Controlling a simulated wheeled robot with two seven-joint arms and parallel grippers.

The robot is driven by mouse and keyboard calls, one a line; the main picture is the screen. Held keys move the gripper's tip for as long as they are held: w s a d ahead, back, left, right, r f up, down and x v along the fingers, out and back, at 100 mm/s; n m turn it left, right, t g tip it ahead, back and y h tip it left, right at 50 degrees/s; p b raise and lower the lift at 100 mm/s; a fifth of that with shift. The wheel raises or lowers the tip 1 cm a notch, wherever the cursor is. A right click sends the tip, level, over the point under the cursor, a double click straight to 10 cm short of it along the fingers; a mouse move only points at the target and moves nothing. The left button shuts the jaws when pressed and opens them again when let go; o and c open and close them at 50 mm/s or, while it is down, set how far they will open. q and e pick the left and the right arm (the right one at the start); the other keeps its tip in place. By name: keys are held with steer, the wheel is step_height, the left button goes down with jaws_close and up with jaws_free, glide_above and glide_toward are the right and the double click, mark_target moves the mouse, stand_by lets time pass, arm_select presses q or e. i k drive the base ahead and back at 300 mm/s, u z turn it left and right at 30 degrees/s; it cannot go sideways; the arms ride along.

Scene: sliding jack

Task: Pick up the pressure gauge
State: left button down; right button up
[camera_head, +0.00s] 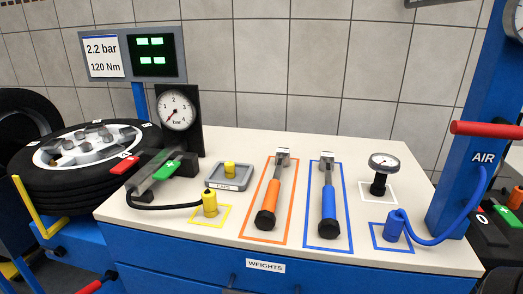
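A small round pressure gauge (384,161) with a white dial stands upright on a black stem at the right of the workbench. It is inside a white outlined square (390,191). A larger dial gauge (177,109) marked bar is mounted on a black stand at the back left of the bench. Neither of my grippers can be made out in the head view.
On the bench (150,221) are a yellow hose fitting (209,204), a grey caps tray (215,181), an orange-handled tool (270,197), a blue-handled tool (328,198) and a blue air fitting (393,228). A wheel (60,187) lies left; a blue air post (459,150) stands right.

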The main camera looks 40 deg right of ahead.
mark_target(384, 165)
steer(key=z, duration=0.8)
steer(key=k, duration=0.3)
